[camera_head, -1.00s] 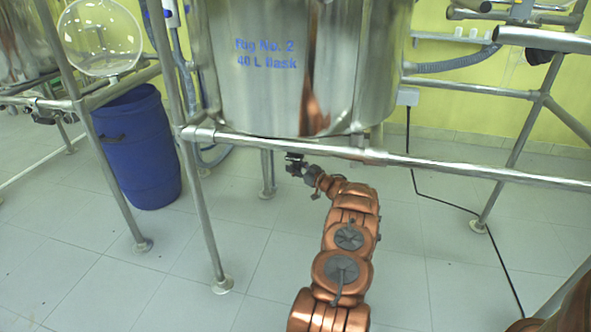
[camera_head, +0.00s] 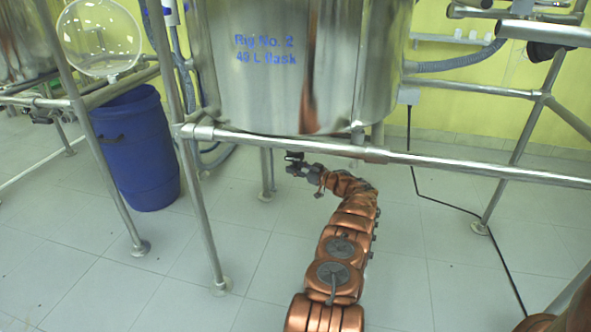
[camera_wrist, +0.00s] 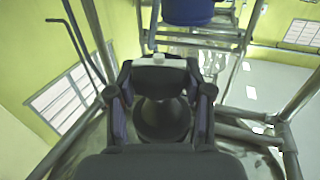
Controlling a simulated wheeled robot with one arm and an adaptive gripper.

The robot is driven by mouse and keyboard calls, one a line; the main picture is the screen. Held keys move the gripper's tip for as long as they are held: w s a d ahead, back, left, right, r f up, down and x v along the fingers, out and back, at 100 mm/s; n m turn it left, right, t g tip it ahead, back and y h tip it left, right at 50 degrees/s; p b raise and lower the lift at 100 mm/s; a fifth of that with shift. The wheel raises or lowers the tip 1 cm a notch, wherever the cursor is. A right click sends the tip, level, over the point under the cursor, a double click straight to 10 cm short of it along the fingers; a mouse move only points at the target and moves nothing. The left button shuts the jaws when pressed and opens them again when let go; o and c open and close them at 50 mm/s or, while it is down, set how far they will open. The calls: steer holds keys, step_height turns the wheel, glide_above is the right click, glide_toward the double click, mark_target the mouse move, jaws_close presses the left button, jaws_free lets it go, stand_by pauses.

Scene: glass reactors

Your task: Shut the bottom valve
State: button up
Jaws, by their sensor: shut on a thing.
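The steel vessel (camera_head: 300,65), marked "Rig No. 2 40 L flask", hangs in the tube frame. My gripper (camera_head: 294,159) is below the vessel's underside, behind the front rail, small and dark in the head view. In the wrist view my gripper (camera_wrist: 160,74) has its two dark fingers closed on a dark bar, which I take for the valve handle (camera_wrist: 160,84). A small pale piece sits at the far side of the bar, and a dark rounded part lies nearer. The valve body is not clearly visible in the head view, so its setting cannot be told.
The front rail (camera_head: 400,157) crosses above my arm. A frame leg (camera_head: 200,215) stands left of it. A blue barrel (camera_head: 135,150) is further left. A black cable (camera_head: 460,209) runs over the tiled floor at right. The floor around my arm is clear.

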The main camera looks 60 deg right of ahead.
steer(key=shift+d+r, duration=0.1)
steer(key=shift+r, duration=0.05)
steer(key=o, duration=1.2)
steer(key=shift+c, duration=0.2)
steer(key=shift+s, duration=0.1)
steer(key=s, duration=1.1)
steer(key=shift+s, duration=0.35)
